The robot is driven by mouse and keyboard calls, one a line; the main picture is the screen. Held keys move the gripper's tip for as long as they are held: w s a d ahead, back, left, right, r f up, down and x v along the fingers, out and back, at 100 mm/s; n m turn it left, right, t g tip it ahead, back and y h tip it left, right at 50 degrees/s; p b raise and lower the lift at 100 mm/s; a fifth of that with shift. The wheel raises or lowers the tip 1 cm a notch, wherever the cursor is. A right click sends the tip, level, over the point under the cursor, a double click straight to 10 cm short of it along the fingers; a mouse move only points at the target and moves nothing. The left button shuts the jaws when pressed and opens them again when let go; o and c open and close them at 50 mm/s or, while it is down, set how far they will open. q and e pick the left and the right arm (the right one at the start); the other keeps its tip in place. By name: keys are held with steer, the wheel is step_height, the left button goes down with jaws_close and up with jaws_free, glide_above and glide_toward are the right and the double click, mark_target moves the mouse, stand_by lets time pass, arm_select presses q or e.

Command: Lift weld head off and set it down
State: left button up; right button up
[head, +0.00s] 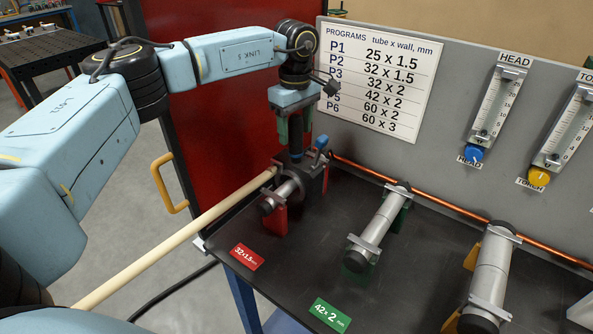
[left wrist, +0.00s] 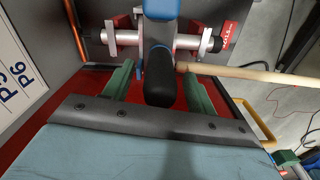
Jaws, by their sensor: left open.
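The weld head (head: 316,180) is a dark clamp body with a blue lever and an upright black handle (head: 297,148). It sits around the grey tube (head: 280,196) on the red stand, by the red 32x1.5 label. The handle also shows in the left wrist view (left wrist: 159,88). My left gripper (head: 295,134) points down over it, open. Its green fingers (left wrist: 158,76) are on either side of the handle, with visible gaps. The head's lower part is partly hidden. My right gripper is not in view.
A pale rod (head: 170,236) runs from the weld head to the lower left. Two more grey tubes, the middle one (head: 377,228) and the right one (head: 491,266), rest on the dark bench (head: 300,272). A copper pipe (head: 450,212) and grey gauge panel (head: 450,100) stand behind.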

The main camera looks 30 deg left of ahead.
arm_select(q)
step_height(320, 180, down, 2)
steer(key=c, duration=1.2)
jaws_close()
steer(key=shift+r, duration=0.1)
steer(key=shift+r, duration=0.25)
